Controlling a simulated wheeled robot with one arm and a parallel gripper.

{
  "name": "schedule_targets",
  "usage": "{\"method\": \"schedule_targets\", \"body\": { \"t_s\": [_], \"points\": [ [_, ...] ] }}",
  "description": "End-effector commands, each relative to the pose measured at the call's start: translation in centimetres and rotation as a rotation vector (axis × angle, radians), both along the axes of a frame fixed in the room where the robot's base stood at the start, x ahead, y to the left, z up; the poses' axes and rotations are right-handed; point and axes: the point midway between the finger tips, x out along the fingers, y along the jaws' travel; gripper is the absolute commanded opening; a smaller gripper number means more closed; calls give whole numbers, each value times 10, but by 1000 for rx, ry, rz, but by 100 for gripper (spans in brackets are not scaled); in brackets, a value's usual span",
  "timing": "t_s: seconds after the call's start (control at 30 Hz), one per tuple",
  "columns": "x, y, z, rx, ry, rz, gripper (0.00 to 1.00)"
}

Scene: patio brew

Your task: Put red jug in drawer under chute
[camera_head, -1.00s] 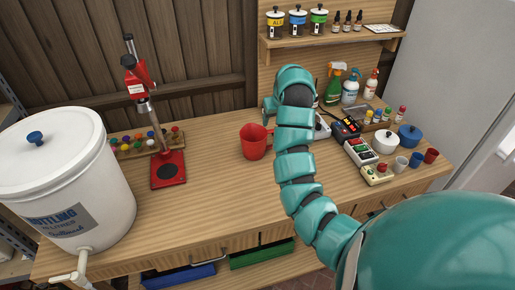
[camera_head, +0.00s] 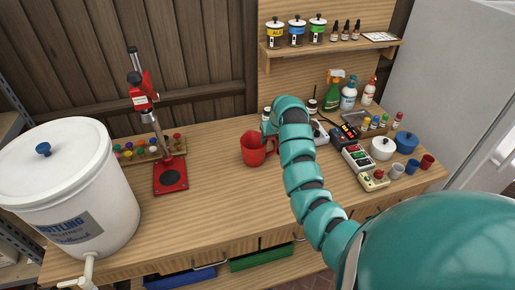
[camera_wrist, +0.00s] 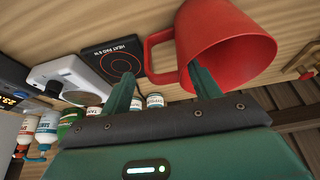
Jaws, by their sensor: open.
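The red jug (camera_head: 254,149) stands on the wooden workbench, left of my arm. In the wrist view the jug (camera_wrist: 225,42) is large and close, with its handle on the left side. My gripper (camera_wrist: 160,80) is open; its two green fingers point at the handle, which shows between their tips. The right finger overlaps the jug wall in the picture; I cannot tell whether it touches. In the head view my arm's end hides the fingers. Drawer fronts with handles (camera_head: 239,247) line the bench's front edge. I cannot make out a chute.
A white bottling bucket (camera_head: 62,190) and a red bench press (camera_head: 170,178) stand on the left. A heat pad (camera_wrist: 118,58) lies near the jug. Bottles, mugs and a white pot (camera_head: 382,148) crowd the right. Blue and green bins (camera_head: 262,256) sit below. The front middle is clear.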

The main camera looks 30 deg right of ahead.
Motion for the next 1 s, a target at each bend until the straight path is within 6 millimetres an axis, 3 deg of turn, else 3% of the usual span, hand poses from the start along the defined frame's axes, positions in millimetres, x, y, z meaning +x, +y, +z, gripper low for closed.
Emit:
{"method": "schedule_targets", "body": {
  "t_s": [0.23, 0.53, 0.57, 0.8, 0.87, 1.0],
  "points": [
    [6, -1, -16, 0, 2, 1, 62],
    [7, -1, -19, 1, 2, 0, 62],
    [7, -1, -19, 1, 2, 0, 60],
    [7, -1, -19, 0, 2, 0, 14],
    [7, -1, -19, 0, 1, 0, 9],
    [7, -1, -19, 0, 1, 0, 9]
  ]
}}
